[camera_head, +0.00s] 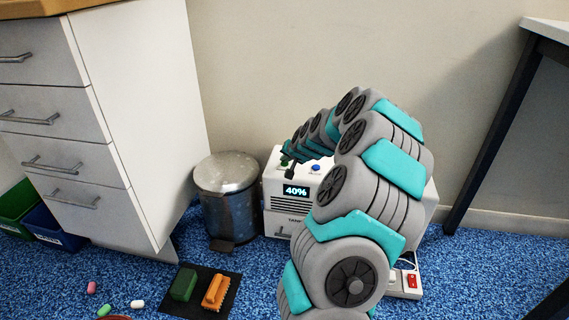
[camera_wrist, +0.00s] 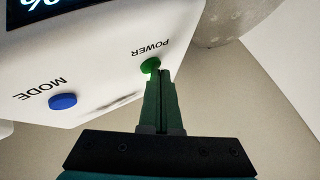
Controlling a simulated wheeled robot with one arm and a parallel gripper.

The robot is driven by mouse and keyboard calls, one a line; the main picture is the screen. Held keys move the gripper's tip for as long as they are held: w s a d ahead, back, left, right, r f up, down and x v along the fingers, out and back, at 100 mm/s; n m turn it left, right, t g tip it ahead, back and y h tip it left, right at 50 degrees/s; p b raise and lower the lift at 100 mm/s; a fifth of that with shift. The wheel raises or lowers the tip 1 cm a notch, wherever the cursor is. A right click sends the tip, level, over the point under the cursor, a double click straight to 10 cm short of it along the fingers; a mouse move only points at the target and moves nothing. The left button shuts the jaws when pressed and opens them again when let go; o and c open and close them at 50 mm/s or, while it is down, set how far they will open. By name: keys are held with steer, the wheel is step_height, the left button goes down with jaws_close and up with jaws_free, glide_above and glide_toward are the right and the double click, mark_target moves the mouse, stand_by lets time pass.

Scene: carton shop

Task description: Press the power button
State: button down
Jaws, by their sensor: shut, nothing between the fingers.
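A white machine (camera_head: 277,184) with a display (camera_head: 296,191) reading 40% stands on the floor by the wall. In the wrist view its green power button (camera_wrist: 150,65), labelled POWER, is on the white panel. The blue button (camera_wrist: 62,101), labelled MODE, is to its left and also shows in the head view (camera_head: 315,168). My gripper (camera_wrist: 155,78) is shut and empty, its fingertips right at the green button and covering part of it. I cannot tell whether they touch it. My arm hides the machine's right part in the head view.
A metal bin (camera_head: 226,196) stands close left of the machine. White drawers (camera_head: 60,135) are further left. A power strip (camera_head: 407,282) with a red switch lies at the right.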

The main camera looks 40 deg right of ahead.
mark_target(285, 165)
steer(key=shift+r, duration=0.5)
steer(key=shift+r+p, duration=1.45)
steer(key=shift+r, duration=1.5)
steer(key=s+a+r+n+g+y+p, duration=0.1)
steer(key=s+a+r+n+p, duration=0.2)
steer(key=a, duration=0.7)
steer(key=s+a+r+n+g+y, duration=0.2)
steer(key=s+a+r, duration=0.2)
steer(key=a, duration=0.5)
steer(key=s+a+r+n+g+y+p, duration=0.1)
steer(key=s+a+r+n+p, duration=0.2)
steer(key=a, duration=0.7)
steer(key=s+a+r+n+g+p, duration=0.1)
steer(key=s+a+g, duration=0.1)
steer(key=s, duration=0.8)
steer(key=s+a+r+n+g+h+p, duration=0.1)
steer(key=s+a, duration=0.3)
steer(key=s, duration=0.7)
steer(key=s+a+r+n+g+p, duration=0.1)
steer(key=s+a+r+g+p, duration=0.1)
steer(key=s, duration=0.8)
steer(key=shift+s+a+r+n+g+h+p, duration=0.3)
steer(key=shift+s+a+r+n+g+h, duration=0.1)
steer(key=shift+a+g, duration=0.35)
